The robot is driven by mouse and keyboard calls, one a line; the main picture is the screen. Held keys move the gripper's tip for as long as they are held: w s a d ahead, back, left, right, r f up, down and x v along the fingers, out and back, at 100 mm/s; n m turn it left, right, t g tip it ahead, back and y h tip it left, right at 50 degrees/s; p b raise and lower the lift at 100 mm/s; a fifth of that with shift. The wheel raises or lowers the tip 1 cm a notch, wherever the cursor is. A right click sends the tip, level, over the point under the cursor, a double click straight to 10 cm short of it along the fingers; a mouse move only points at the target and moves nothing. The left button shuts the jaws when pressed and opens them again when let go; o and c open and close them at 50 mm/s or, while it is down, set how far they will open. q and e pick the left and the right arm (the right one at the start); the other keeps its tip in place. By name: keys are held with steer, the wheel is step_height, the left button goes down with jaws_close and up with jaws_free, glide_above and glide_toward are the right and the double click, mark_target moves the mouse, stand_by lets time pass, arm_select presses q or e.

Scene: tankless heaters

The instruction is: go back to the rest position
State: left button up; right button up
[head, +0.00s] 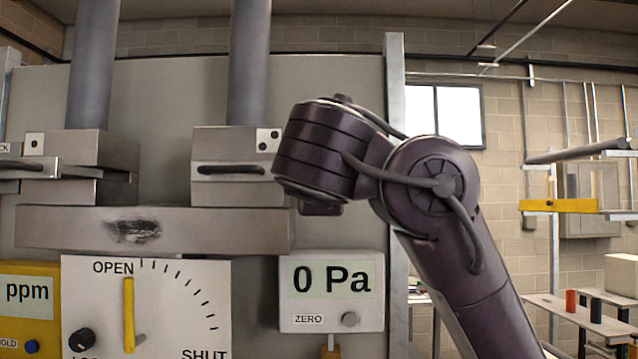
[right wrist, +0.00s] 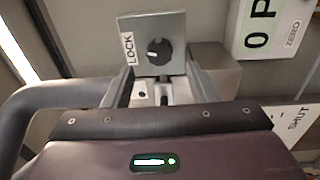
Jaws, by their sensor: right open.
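My right arm (head: 430,190) comes in from the lower right of the head view, with its dark wrist in front of the wall panel. Its fingers are hidden there. In the right wrist view my right gripper (right wrist: 158,88) is open. A plate with a black knob and a LOCK label (right wrist: 172,24) shows just beyond its fingertips. I cannot tell whether the fingers touch it; nothing is clearly held. My left gripper is not in view.
A display reading 0 Pa (head: 331,291), an OPEN/SHUT dial (head: 190,320) and a yellow ppm meter (head: 30,310) are on the panel. Two grey pipes (head: 250,60) rise from metal blocks. A bench (head: 580,315) with small cylinders stands at the right.

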steer(key=shift+s, duration=1.05)
